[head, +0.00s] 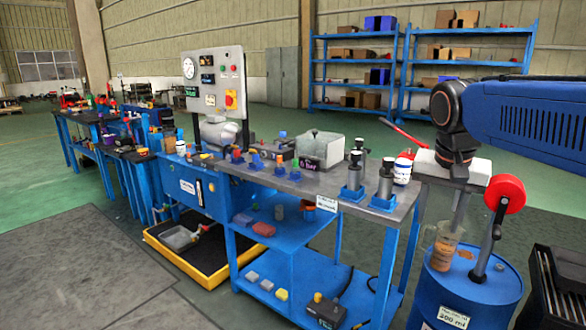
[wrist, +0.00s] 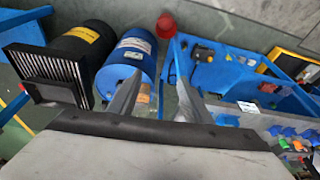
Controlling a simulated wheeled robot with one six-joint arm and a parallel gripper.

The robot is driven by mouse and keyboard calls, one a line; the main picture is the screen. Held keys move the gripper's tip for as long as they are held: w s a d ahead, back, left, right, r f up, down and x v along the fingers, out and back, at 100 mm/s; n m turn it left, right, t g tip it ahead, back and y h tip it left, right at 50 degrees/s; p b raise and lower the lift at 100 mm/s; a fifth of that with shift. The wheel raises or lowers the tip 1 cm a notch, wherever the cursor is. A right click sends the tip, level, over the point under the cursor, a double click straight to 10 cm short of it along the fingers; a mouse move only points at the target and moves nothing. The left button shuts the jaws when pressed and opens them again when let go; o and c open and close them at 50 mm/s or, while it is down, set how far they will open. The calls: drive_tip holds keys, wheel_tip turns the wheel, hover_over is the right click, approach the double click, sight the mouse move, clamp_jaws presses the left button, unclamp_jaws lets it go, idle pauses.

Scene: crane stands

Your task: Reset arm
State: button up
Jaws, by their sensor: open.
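My gripper (head: 460,215) hangs pointing down from my blue arm at the right of the head view, over the top of a blue drum (head: 450,290). A clear beaker with brown contents (head: 442,252) stands on the drum. The fingertips are close to its rim in the picture; I cannot tell whether they touch it. In the wrist view my gripper (wrist: 158,95) has its two fingers well apart, and nothing is clearly held. The drum shows there too (wrist: 125,65), partly behind the left finger.
A red-wheeled hand lever (head: 505,195) rises from the drum beside my gripper. A steel-topped blue bench (head: 335,190) with small parts and a grey box stands to the left. A black slotted bin (head: 560,285) is at the right edge. Open floor lies at front left.

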drive_tip(key=s+a+f+n+t+y, duration=0.1)
drive_tip(key=s+f+n, duration=0.5)
drive_tip(key=s+f, duration=1)
drive_tip(key=shift+s+a+f+t+y, duration=0.35)
drive_tip(key=shift+a+f+t, duration=0.15)
drive_tip(key=shift+a, duration=0.1)
